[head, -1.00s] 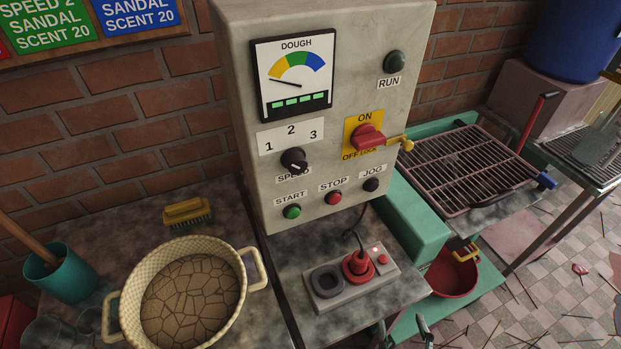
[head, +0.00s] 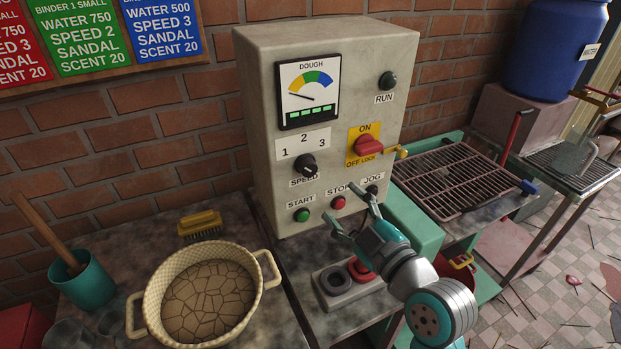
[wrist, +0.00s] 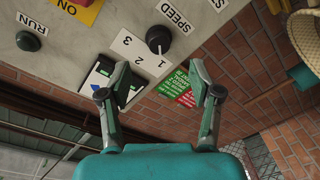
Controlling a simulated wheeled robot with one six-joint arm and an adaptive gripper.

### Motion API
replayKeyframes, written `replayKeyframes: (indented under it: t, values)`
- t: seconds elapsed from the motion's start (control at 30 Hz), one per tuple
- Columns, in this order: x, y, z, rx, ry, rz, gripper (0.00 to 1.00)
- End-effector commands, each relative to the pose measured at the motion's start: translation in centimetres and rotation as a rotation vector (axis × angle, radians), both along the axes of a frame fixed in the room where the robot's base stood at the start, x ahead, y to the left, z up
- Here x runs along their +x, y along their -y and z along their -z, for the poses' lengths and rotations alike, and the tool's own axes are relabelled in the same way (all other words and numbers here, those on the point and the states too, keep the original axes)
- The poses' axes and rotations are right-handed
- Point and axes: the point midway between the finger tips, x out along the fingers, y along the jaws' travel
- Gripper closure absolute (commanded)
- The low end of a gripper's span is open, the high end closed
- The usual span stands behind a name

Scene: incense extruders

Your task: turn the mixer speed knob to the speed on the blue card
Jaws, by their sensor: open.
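The mixer speed knob (head: 304,165) is black and round, on the grey control box (head: 262,130) below the numbers 1, 2 and 3. It also shows in the wrist view (wrist: 158,39), where its white mark appears to point toward the 1. The blue card (head: 160,28) at the upper left reads water 500, speed 3, sandal, scent 20. My gripper (head: 348,212) is open and empty, low and right of the knob, in front of the lower panel. In the wrist view its fingers (wrist: 158,78) are apart, with the knob beyond them.
Start (head: 302,215) and stop (head: 338,203) buttons sit below the knob. The red on/off switch (head: 368,146) is to its right. A woven pot (head: 262,297) and a brush (head: 200,225) stand on the counter at left. A grill rack (head: 455,180) is at right.

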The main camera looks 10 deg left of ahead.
Motion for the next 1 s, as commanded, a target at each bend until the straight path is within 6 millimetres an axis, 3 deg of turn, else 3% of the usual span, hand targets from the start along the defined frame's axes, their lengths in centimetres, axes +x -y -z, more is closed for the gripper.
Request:
replayKeyframes:
  t: [0.1, 0.27, 0.7, 1.0]
  values:
    - [0.3, -0.5, -1.1, -0.017, 0.020, -0.018, 0.36]
    - [1.0, -1.3, -1.1, -0.021, 0.022, -0.023, 0.36]
    - [6.6, -5.9, -1.2, -0.019, 0.021, -0.023, 0.36]
    - [8.5, -7.3, -1.1, -0.019, 0.021, -0.021, 0.36]
